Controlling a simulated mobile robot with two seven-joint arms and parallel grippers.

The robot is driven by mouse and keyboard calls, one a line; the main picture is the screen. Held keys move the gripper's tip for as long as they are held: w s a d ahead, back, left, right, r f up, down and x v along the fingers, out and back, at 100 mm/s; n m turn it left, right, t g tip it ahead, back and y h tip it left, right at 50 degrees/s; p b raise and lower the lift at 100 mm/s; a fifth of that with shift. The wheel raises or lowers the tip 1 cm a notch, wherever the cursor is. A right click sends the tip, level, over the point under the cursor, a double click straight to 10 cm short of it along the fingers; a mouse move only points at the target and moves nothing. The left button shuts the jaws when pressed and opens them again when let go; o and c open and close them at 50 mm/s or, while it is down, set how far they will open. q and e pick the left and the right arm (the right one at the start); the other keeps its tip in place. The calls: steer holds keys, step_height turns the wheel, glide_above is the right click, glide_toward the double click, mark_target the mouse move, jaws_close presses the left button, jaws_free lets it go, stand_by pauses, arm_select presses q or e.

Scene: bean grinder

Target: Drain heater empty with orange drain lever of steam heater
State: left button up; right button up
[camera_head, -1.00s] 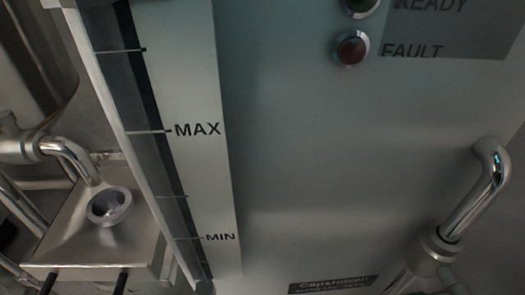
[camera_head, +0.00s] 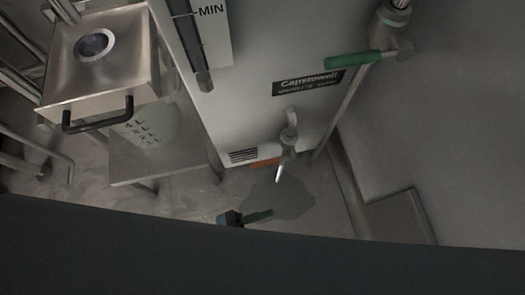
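The steam heater is the grey cabinet (camera_head: 262,50) with the "Capstowell" label. Its drain valve (camera_head: 288,138) sits low on the front. The orange drain lever (camera_head: 265,163) lies roughly level and points left from the valve. A bright short streak (camera_head: 279,173) hangs below the valve; I cannot tell whether it is spout or water. No gripper shows clearly at the lever. A small dark piece with a green bar (camera_head: 258,215) shows at the edge of my dark body; I cannot tell whether it belongs to my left gripper. My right gripper is not in view.
A dark wet-looking patch (camera_head: 285,197) lies on the floor below the valve. A green lever (camera_head: 350,61) sticks out higher on the right. A metal box with a black handle (camera_head: 98,117) and a low metal shelf (camera_head: 170,155) stand left. My dark body fills the bottom.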

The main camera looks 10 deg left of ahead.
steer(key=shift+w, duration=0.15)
